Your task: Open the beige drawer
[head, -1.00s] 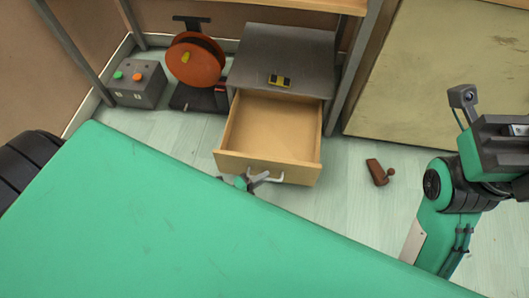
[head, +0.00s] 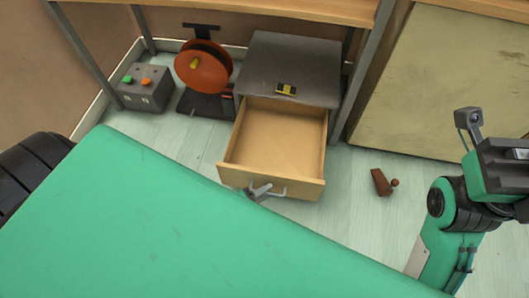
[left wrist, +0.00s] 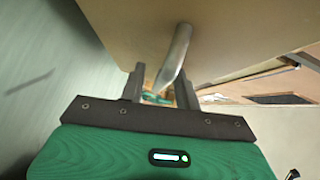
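The beige drawer (head: 275,140) is pulled well out of the grey cabinet (head: 290,65) in the head view, and its inside looks empty. Its front panel (head: 300,185) faces me, with a metal handle (head: 280,193) on it. My left gripper (head: 260,190) is at this handle, partly hidden by my green body. In the left wrist view the handle (left wrist: 178,50) reaches down between the two fingers of my left gripper (left wrist: 160,90). The fingers stand apart, with a gap beside the handle. My right arm shows at the right, with its fingers out of view.
A yellow-and-black object (head: 286,89) lies on the cabinet top. An orange reel (head: 203,68) and a grey button box (head: 146,86) stand to the left. A brown wedge-like object (head: 381,183) lies on the floor right of the drawer. A large panel (head: 440,80) stands at the right.

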